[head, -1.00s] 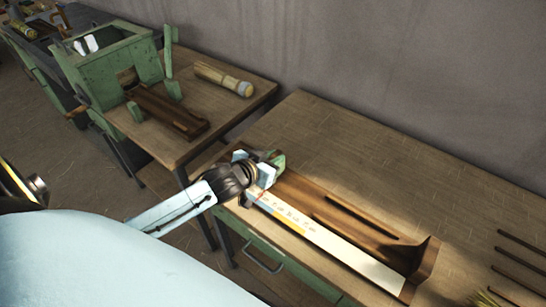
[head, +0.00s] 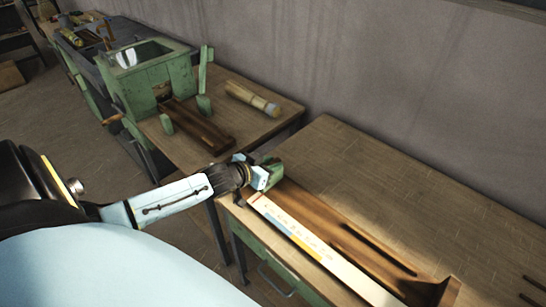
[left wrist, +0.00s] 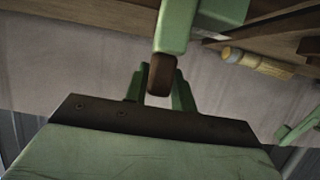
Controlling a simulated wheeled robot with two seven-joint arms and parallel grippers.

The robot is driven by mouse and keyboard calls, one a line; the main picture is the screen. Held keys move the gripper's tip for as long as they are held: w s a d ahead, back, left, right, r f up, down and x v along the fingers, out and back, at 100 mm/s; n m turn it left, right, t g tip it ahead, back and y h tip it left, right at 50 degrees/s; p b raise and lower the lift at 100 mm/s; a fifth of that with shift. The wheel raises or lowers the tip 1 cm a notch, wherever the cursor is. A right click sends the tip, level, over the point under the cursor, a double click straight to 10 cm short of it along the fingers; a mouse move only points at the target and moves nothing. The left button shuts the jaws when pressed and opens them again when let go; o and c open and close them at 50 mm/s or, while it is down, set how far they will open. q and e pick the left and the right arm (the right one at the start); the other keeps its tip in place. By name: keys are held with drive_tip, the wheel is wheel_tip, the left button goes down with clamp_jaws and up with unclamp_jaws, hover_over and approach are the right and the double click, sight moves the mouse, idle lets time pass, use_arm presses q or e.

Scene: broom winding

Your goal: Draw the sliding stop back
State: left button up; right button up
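The sliding stop looks to be the small green block (head: 275,170) at the upper left end of the brown wooden trough (head: 312,217). A pale measuring strip (head: 325,258) with blue and orange marks runs along the trough's near side. My left gripper (head: 262,177) is at the green block, its light blue fingers close against it, and appears shut on it. The fingers partly hide the block. The left wrist view shows green parts and a dark brown bar (left wrist: 150,122) up close; I cannot tell which belong to the stop. My right gripper is not in view.
The trough lies on a wooden bench (head: 400,190) with a green drawer front. A second table on the left holds a green machine (head: 150,85) and a brush-like roll (head: 252,99). The bench top behind the trough is clear up to the grey wall.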

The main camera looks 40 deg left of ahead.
use_arm(q)
drive_tip(key=shift+o, duration=1.4)
drive_tip(key=shift+a, duration=0.15)
drive_tip(key=d+p+v, duration=0.1)
drive_tip(key=p+v, duration=0.1)
drive_tip(key=v, duration=1.1)
drive_tip(key=shift+s+a, duration=0.2)
drive_tip(key=shift+a, duration=0.25)
